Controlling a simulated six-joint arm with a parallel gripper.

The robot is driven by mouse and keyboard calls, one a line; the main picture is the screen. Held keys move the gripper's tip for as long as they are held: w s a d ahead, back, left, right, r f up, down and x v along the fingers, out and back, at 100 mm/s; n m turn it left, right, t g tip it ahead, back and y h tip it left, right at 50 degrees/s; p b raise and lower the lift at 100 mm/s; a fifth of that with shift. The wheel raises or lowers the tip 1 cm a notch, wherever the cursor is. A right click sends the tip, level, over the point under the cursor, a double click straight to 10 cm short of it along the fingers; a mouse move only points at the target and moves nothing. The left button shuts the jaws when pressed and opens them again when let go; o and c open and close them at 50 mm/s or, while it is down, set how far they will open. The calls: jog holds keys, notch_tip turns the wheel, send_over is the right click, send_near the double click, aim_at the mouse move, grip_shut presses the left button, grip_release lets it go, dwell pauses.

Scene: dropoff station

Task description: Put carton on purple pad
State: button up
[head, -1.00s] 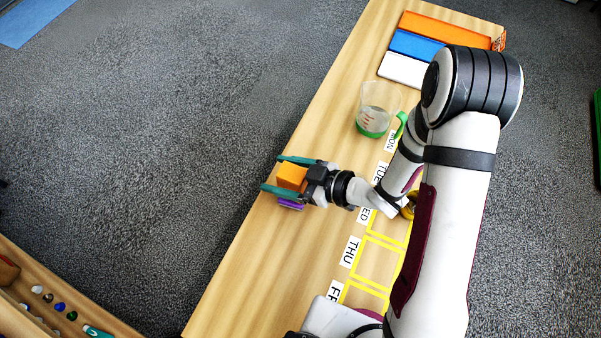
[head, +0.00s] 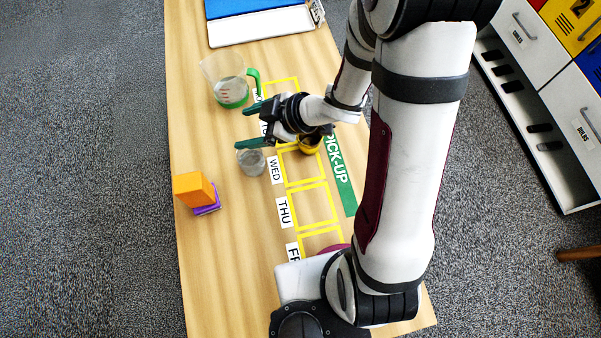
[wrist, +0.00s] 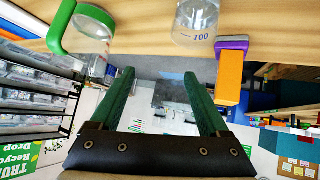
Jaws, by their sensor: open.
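The carton (head: 193,188) is an orange box near the table's left edge in the head view. It stands on the purple pad (head: 209,208), which shows from under its lower right side. The wrist view is upside down; there the carton (wrist: 230,80) touches the purple pad (wrist: 232,44), with the table above them in the picture. My gripper (head: 242,127) is open and empty, up and to the right of the carton and well apart from it. Its two green fingers (wrist: 158,78) show in the wrist view with nothing between them.
A clear beaker (head: 251,163) stands close to my lower finger, between gripper and carton. A green-handled jug (head: 226,88) is just beyond the upper finger. A golden cup (head: 309,144) is beside my wrist. The table (head: 225,270) below the carton is bare.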

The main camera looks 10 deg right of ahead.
jog(key=w+d+r+m+t+h, duration=0.3)
jog(key=w+d+m+h, duration=0.15)
jog(key=d, duration=0.35)
jog(key=s+d+r+m+g+h, duration=0.3)
jog(key=s+d+r+m+h, duration=0.2)
jog(key=s+d+m+h, duration=0.3)
jog(key=s+a+r+m+g+y, duration=0.1)
jog(key=s+a+m+g+y, duration=0.1)
jog(key=s, duration=0.6)
jog(key=s+a+r+m+g+y, duration=0.2)
jog(key=s+a+m, duration=0.3)
jog(key=s, duration=0.4)
jog(key=shift+a+r+g+y, duration=0.15)
jog(key=shift+a+g+y, duration=0.35)
jog(key=shift+y, duration=0.25)
jog(key=shift+s, duration=0.1)
